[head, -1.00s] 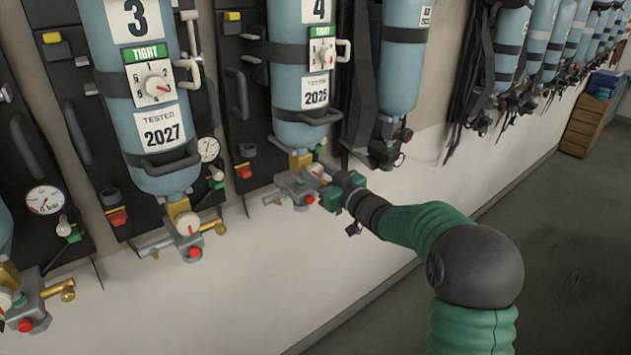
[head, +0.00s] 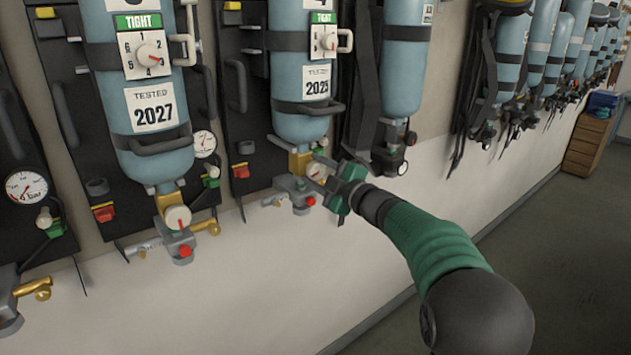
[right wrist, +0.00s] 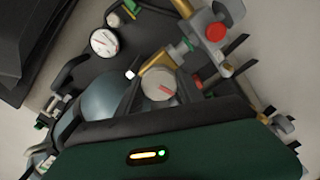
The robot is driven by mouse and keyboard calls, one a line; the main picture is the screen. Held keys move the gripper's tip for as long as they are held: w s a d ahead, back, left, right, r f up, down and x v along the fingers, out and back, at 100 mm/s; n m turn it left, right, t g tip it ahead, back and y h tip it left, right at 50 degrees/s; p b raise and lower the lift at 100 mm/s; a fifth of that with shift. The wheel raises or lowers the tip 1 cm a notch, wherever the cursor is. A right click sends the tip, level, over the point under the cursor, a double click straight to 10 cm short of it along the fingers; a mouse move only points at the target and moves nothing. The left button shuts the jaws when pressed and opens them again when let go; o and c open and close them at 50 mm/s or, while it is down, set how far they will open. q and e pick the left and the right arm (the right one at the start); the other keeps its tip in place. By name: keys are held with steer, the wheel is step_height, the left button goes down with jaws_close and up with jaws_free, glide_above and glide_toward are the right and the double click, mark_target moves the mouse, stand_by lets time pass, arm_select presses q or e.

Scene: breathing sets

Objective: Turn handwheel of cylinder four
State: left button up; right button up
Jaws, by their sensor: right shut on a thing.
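Cylinder four (head: 300,122) is a light blue bottle strapped upright to a black backplate, with a "2025" test label and a partly cut-off dial. Its brass and grey valve (head: 298,187) is below, with a pale round handwheel (head: 317,171) on the right side. My right gripper (head: 331,178) reaches in from the right and is shut on this handwheel. In the right wrist view the handwheel (right wrist: 158,86) shows its pale face with a red mark, between the dark fingers. The fingers partly hide its rim. My left gripper is not in view.
Cylinder three (head: 146,90) hangs to the left with its own valve and pale handwheel (head: 178,218). Another cylinder (head: 402,75) with black straps is close on the right. A pressure gauge (right wrist: 104,42) shows near the valve. The floor (head: 570,265) at right is clear.

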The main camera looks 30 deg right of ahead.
steer(key=n+b, duration=0.2)
steer(key=n, duration=0.1)
steer(key=f+n+b, duration=0.1)
steer(key=n+b, duration=0.2)
steer(key=n, duration=0.1)
steer(key=shift+f+b, duration=0.1)
steer(key=shift+b, duration=0.2)
steer(key=n+b, duration=0.3)
steer(key=n, duration=0.1)
steer(key=shift+d+n, duration=0.1)
steer(key=shift+n, duration=0.3)
steer(key=shift+n+b, duration=1.05)
steer(key=shift+n, duration=0.45)
steer(key=shift+r, duration=0.2)
steer(key=o, duration=1.4)
steer(key=shift+w+d, duration=0.15)
steer(key=shift+d, duration=0.05)
steer(key=shift+r, duration=0.1)
